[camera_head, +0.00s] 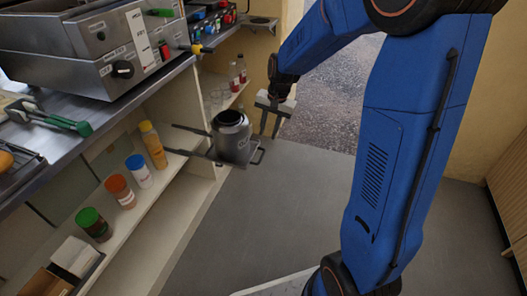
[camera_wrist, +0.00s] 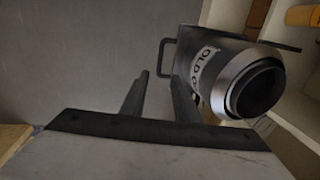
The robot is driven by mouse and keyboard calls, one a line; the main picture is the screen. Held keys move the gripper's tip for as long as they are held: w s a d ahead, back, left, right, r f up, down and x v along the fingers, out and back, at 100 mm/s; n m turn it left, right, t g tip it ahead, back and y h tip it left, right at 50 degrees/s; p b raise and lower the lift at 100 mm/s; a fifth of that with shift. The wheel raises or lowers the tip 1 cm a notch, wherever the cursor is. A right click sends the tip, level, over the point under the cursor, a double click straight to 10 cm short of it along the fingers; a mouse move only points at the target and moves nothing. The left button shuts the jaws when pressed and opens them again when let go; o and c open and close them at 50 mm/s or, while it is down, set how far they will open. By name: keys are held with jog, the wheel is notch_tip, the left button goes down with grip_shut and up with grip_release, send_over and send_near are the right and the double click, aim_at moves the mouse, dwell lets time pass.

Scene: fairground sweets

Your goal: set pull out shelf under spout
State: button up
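The pull-out shelf (camera_head: 215,157) is a dark flat plate that sticks out from the counter's lower part over the floor, with a bar handle (camera_head: 258,157) at its outer end. A grey metal can (camera_head: 231,138) with an open neck stands upright on it. In the wrist view the shelf (camera_wrist: 262,36), the handle (camera_wrist: 163,58) and the labelled can (camera_wrist: 207,75) lie beyond my fingers. My gripper (camera_head: 269,134) points down beside the can, above and near the handle. Its two fingers (camera_wrist: 158,78) are apart with nothing between them. I cannot make out a spout clearly.
Metal appliances (camera_head: 95,45) and green-handled tongs (camera_head: 50,117) sit on the counter. The grey floor (camera_head: 270,215) in front is clear.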

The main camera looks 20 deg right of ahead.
aim_at(262, 155)
jog(key=f, duration=0.3)
jog(key=a+f, duration=0.1)
jog(key=f, duration=0.3)
jog(key=w+f, duration=0.1)
jog(key=f, duration=0.3)
jog(key=shift+w+a+f, duration=0.1)
jog(key=shift+a, duration=0.25)
grip_shut()
